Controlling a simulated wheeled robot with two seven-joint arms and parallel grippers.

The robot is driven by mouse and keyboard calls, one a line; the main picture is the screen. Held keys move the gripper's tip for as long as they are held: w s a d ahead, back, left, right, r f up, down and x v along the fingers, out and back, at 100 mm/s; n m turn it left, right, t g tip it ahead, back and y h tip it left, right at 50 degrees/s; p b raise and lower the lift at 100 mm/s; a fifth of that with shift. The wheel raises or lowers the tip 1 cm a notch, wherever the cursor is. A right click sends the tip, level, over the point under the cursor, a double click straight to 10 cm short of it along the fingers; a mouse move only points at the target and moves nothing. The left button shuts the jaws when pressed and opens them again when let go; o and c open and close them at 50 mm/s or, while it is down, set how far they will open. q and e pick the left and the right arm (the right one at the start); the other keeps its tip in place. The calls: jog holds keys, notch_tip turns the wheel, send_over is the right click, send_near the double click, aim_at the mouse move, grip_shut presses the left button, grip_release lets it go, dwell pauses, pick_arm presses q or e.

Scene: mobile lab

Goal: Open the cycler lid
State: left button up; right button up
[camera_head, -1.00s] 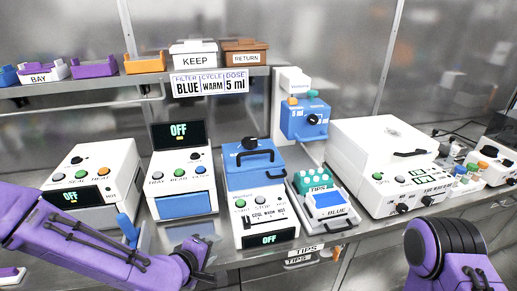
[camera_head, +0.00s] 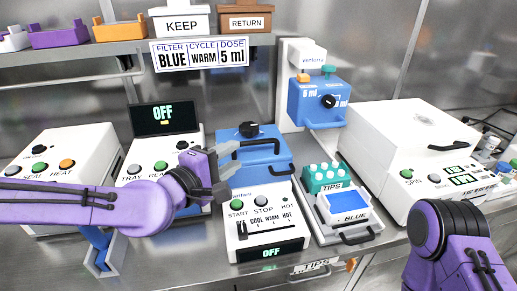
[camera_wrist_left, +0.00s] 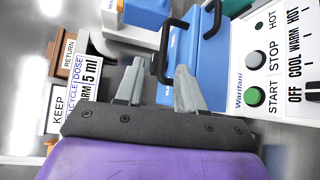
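The cycler (camera_head: 266,215) is a white box with START and STOP buttons, a COOL/WARM/HOT slider and an OFF display. Its blue lid (camera_head: 262,150) looks closed and carries a black knob and a black handle (camera_head: 262,143). The lid and handle also show in the left wrist view (camera_wrist_left: 184,62). My left gripper (camera_head: 224,170) is at the lid's left side, its fingers pointing toward it.
A tips holder (camera_head: 326,178) with a blue tray stands right of the cycler, below a blue dosing unit (camera_head: 318,104). A large white machine (camera_head: 400,140) is further right. White devices stand on the left. A shelf (camera_head: 75,68) with bins runs above.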

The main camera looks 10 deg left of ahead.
aim_at(256, 144)
pick_arm(q)
jog(key=x, duration=0.7)
jog(key=f+x, duration=0.1)
jog(key=x, duration=0.3)
jog(key=shift+w+a+p, duration=0.1)
jog(key=shift+w+p, duration=0.15)
jog(key=shift+p, duration=0.1)
grip_shut()
